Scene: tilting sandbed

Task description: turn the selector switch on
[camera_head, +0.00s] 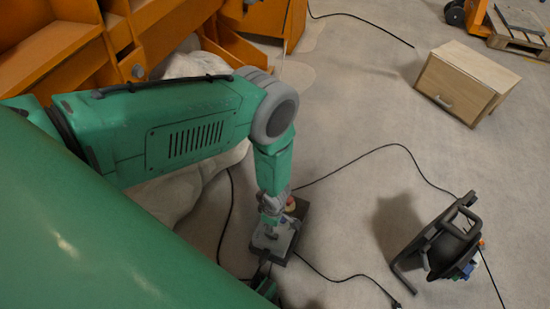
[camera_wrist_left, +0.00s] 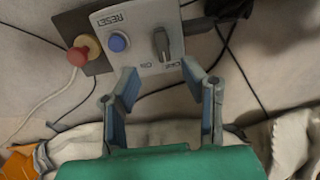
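A light grey control panel (camera_wrist_left: 140,18) on a dark base fills the top of the left wrist view. It bears a dark grey selector switch (camera_wrist_left: 161,42), with small labels below it; the left one seems to read On. The knob's lower end leans slightly towards the right label. My left gripper (camera_wrist_left: 158,68) is open and empty, its two blue-grey fingertips apart, just below the switch in the picture. Touching cannot be told. In the head view the gripper (camera_head: 271,216) is over the panel (camera_head: 285,237) and partly hides it.
A blue RESET button (camera_wrist_left: 117,42) and a red button on yellow (camera_wrist_left: 82,50) are left of the switch. Cables run over the floor. White sacks (camera_head: 185,195) and orange metalwork (camera_head: 150,30) lie left.

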